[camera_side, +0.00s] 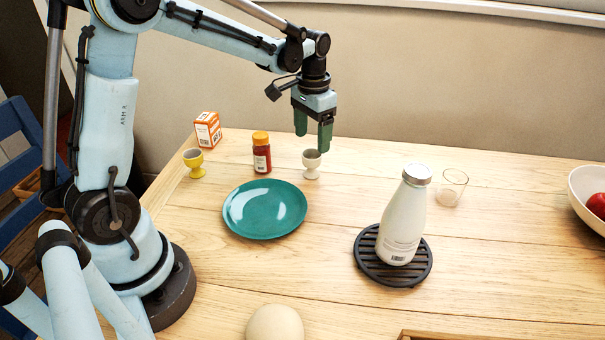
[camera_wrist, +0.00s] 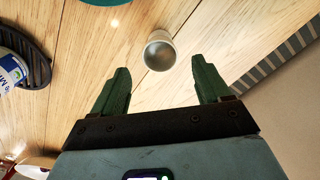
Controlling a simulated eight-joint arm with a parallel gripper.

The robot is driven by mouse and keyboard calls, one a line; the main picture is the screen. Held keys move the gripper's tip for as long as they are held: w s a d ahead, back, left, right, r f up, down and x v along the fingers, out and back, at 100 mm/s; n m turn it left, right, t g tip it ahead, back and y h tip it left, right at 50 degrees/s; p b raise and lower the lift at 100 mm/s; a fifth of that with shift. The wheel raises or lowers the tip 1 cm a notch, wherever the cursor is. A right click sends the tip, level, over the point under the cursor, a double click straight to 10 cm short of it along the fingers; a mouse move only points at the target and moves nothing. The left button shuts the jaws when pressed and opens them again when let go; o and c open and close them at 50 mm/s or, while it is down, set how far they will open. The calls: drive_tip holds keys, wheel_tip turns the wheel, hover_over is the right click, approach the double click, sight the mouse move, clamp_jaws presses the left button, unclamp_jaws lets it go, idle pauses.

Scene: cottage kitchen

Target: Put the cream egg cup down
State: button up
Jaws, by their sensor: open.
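The cream egg cup (camera_side: 311,163) stands upright on the wooden table, behind and right of the teal plate, in the side view. It also shows in the wrist view as a pale round cup (camera_wrist: 159,50) with a grey, empty-looking inside. My gripper (camera_side: 313,137) is open above the cup, its green fingers pointing down. In the wrist view the gripper (camera_wrist: 160,68) has its two fingers spread wide with nothing held between them. The cup lies beyond the fingertips there and appears apart from both.
Left of the cup stand a red jar (camera_side: 261,152), a yellow egg cup (camera_side: 194,163) and an orange box (camera_side: 208,130). The teal plate (camera_side: 264,209) lies in front. A white bottle (camera_side: 403,218) on a black trivet (camera_side: 378,274) and a clear glass (camera_side: 451,187) are to the right.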

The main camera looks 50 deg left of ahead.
drive_tip(key=s+d+r+t, duration=0.3)
drive_tip(key=s+d+r, duration=0.2)
drive_tip(key=s+r, duration=0.15)
drive_tip(key=s+d+f+t, duration=0.1)
drive_tip(key=s+d+t, duration=0.3)
drive_tip(key=s, duration=0.2)
drive_tip(key=shift+s+f, duration=0.15)
drive_tip(key=shift+f, duration=0.1)
